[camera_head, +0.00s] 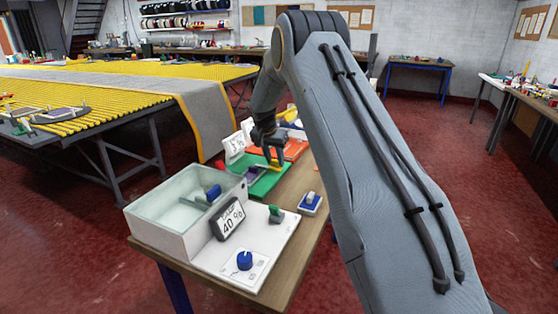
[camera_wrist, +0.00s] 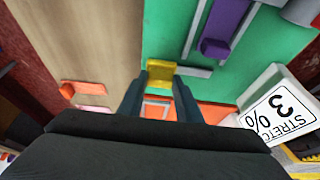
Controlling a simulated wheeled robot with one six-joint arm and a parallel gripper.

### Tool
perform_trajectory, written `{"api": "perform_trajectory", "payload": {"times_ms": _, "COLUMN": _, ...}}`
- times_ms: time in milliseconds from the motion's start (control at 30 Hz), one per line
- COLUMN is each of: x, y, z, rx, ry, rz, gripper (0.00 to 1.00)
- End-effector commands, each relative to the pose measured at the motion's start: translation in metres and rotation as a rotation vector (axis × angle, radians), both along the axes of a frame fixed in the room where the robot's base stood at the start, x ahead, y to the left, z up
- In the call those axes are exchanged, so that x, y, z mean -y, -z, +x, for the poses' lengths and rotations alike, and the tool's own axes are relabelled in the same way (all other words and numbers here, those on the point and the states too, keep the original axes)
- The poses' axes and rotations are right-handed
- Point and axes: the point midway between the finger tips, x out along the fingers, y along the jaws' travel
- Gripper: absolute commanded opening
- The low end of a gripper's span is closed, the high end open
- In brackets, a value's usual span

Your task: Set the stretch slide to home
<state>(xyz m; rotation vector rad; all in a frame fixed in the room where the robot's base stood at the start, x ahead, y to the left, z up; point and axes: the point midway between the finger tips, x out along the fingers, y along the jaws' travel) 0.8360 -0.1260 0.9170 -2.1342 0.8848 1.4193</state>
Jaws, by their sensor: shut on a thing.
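My gripper (camera_head: 270,148) reaches down over a green panel (camera_head: 265,187) on the bench. In the wrist view my gripper (camera_wrist: 157,90) has its two fingers on either side of a yellow slide handle (camera_wrist: 163,72), shut on it. The handle sits at the edge of the green panel (camera_wrist: 170,40), by a grey slot. A purple slide (camera_wrist: 222,28) lies beside it on the same panel. A white display (camera_wrist: 278,108) reading "STRETCH 3 %" stands to the right; which handle it belongs to is not marked.
An orange panel (camera_head: 296,150) lies behind the green one. In front are a white box (camera_head: 160,222), a "40 %" display (camera_head: 228,219), a blue knob (camera_head: 244,260) and a small blue-and-white switch (camera_head: 311,203). Bare wood (camera_wrist: 80,40) runs along one side.

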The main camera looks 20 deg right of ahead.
Motion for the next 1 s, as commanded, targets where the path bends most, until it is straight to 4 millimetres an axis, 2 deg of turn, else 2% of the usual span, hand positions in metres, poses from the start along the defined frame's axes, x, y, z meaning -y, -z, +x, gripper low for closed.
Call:
{"api": "perform_trajectory", "payload": {"times_ms": 200, "x": -0.004, "y": 0.001, "z": -0.003, "rx": -0.009, "ry": 0.001, "rz": 0.003, "gripper": 0.0}}
{"api": "perform_trajectory", "payload": {"times_ms": 233, "x": -0.004, "y": 0.001, "z": -0.003, "rx": -0.009, "ry": 0.001, "rz": 0.004, "gripper": 0.35}}
{"api": "perform_trajectory", "payload": {"times_ms": 333, "x": -0.003, "y": 0.001, "z": -0.003, "rx": -0.008, "ry": 0.002, "rz": 0.003, "gripper": 0.5}}
{"api": "perform_trajectory", "payload": {"times_ms": 667, "x": -0.001, "y": -0.001, "z": -0.002, "rx": -0.006, "ry": 0.003, "rz": 0.001, "gripper": 0.5}}
{"api": "perform_trajectory", "payload": {"times_ms": 767, "x": -0.004, "y": -0.008, "z": -0.004, "rx": -0.006, "ry": 0.002, "rz": 0.001, "gripper": 0.5}}
{"api": "perform_trajectory", "payload": {"times_ms": 1000, "x": -0.015, "y": -0.043, "z": -0.014, "rx": -0.004, "ry": 0.001, "rz": 0.002, "gripper": 0.5}}
